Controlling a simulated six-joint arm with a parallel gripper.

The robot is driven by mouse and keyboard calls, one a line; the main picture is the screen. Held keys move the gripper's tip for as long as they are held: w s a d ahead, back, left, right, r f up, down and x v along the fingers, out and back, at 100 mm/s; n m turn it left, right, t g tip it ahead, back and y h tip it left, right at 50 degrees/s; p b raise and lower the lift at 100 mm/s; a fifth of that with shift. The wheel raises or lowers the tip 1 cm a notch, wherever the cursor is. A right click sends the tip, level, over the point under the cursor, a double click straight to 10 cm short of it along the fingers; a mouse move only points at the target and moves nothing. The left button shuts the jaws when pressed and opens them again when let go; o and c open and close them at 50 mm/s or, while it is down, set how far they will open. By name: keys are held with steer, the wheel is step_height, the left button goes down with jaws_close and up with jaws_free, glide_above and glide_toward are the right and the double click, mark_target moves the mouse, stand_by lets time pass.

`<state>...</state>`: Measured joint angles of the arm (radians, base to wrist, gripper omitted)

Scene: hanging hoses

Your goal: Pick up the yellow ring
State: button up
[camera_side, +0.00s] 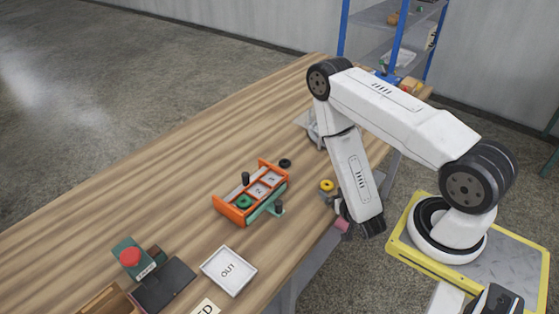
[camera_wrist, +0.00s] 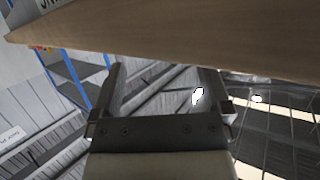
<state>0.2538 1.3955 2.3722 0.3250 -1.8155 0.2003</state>
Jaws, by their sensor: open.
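The yellow ring (camera_side: 327,185) lies on the wooden table near its right edge in the side view. It is not visible in the wrist view. My gripper (camera_wrist: 162,78) is open in the wrist view, with its two fingers wide apart and nothing between them. In the side view the wrist end of my arm hangs at the table's edge, right of the yellow ring and lower in the picture; the fingers cannot be made out there.
An orange rack (camera_side: 233,214) with numbered slots holds a green ring (camera_side: 244,201). A black ring (camera_side: 285,163) lies behind it. A white OUT tray (camera_side: 229,270) and a red button box (camera_side: 131,258) stand nearer the camera. The table edge (camera_wrist: 170,45) crosses the wrist view.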

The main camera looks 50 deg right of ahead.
mark_target(326, 184)
steer(key=shift+x, duration=1.7)
steer(key=c, duration=1.3)
